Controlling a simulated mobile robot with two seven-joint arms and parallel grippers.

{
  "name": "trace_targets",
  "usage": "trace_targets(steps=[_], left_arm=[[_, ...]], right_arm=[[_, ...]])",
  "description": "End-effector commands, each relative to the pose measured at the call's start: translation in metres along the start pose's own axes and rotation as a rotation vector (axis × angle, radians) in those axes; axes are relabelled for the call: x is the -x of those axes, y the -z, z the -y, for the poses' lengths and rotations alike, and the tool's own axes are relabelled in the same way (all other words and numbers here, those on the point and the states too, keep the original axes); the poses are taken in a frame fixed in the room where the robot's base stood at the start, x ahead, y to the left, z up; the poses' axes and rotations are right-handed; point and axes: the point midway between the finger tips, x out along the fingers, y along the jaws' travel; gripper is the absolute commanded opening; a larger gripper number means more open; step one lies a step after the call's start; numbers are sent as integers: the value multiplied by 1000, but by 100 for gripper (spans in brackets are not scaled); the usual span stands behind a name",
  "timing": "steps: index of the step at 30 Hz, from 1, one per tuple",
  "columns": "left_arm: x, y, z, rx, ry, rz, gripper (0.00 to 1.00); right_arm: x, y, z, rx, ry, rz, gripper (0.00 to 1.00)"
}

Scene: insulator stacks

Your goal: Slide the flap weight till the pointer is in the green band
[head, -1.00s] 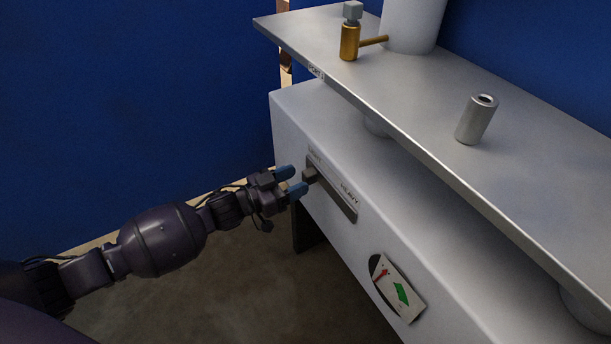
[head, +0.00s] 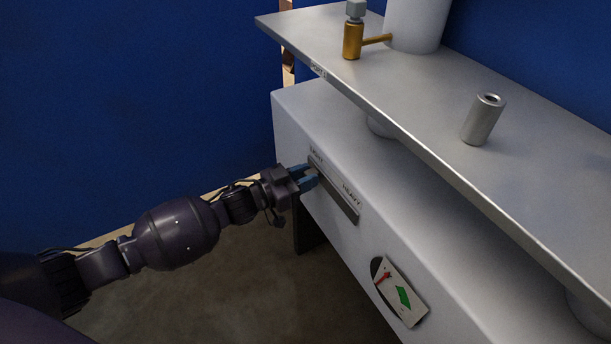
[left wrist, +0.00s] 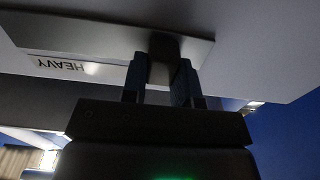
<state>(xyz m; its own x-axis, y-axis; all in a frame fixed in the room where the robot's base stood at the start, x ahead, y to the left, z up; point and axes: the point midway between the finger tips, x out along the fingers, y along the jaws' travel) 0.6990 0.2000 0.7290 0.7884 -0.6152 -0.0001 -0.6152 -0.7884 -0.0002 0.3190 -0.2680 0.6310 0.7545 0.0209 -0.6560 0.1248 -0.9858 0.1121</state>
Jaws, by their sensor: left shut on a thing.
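My left gripper (head: 308,178) is at the LIGHT end of the slot plate (head: 338,196) on the front of the grey cabinet. In the left wrist view its two blue fingers (left wrist: 161,82) are shut on the dark flap weight (left wrist: 163,50), one finger on each side. In the head view the fingers mostly hide the weight. The gauge (head: 400,291) sits lower right on the same face. Its red pointer (head: 383,275) is at the upper left of the card, apart from the green band (head: 404,297). My right gripper is not in view.
A metal shelf (head: 440,130) overhangs the cabinet (head: 300,125). On it stand a brass valve (head: 353,38), a white column (head: 414,22) and a silver cylinder (head: 483,119). A blue wall (head: 130,90) is behind. The floor left of the cabinet is clear.

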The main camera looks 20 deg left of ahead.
Motion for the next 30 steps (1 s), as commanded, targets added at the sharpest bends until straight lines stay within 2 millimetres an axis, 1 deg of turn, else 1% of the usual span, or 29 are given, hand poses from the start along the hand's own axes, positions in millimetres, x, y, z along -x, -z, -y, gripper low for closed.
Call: trace_targets(steps=[5,7,13,16,19,23,24,28,29,30], left_arm=[[0,0,-1,0,0,0,0],[0,2,-4,1,0,-2,0],[-1,5,-28,0,0,-6,0],[0,3,-35,0,0,-3,0],[0,0,-35,0,0,0,0],[0,-1,-35,0,0,1,0],[0,-1,-35,0,0,1,31],[0,-1,-35,0,0,1,50],[0,0,-35,0,0,0,53],[0,0,-35,0,0,0,53]], right_arm=[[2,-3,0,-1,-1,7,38],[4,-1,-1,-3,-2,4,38],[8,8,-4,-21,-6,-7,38],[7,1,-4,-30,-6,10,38],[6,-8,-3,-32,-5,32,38],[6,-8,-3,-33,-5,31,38],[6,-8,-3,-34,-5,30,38],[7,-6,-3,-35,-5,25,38],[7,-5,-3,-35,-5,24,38],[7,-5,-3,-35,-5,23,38]])
